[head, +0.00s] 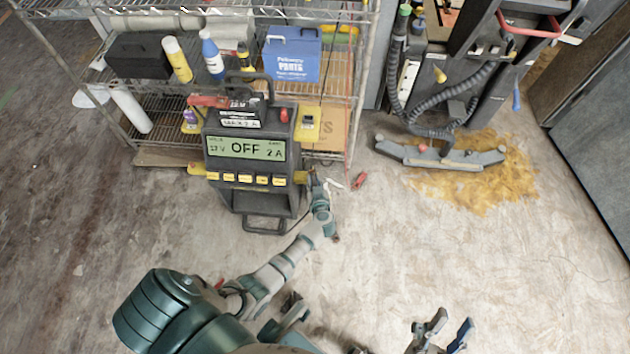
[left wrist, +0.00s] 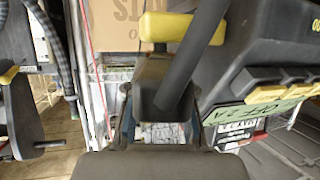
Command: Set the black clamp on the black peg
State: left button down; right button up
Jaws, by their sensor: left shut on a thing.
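The charger (head: 245,150) stands on the floor in the head view, its display reading OFF and 2 A. My left gripper (head: 314,182) is low at its right side. In the left wrist view, it is shut on a dark piece that looks like the black clamp (left wrist: 158,88), with a thick dark bar (left wrist: 195,50) rising from it. A yellow bar (left wrist: 178,28) on the charger's side is just behind. I cannot pick out the black peg for certain. A red clamp (head: 208,101) is at the charger's upper left. My right gripper (head: 447,333) is open and empty at the bottom.
A wire shelf (head: 355,90) with bottles and a blue parts box (head: 292,54) stands behind the charger. A red item (head: 360,180) lies on the floor to the right. A floor machine (head: 440,155) stands at the right back. The floor at right front is clear.

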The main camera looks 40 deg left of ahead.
pick_arm(q)
jog(key=shift+f, duration=0.4)
jog(key=c, duration=0.9)
grip_release()
jog(key=v, duration=1.2)
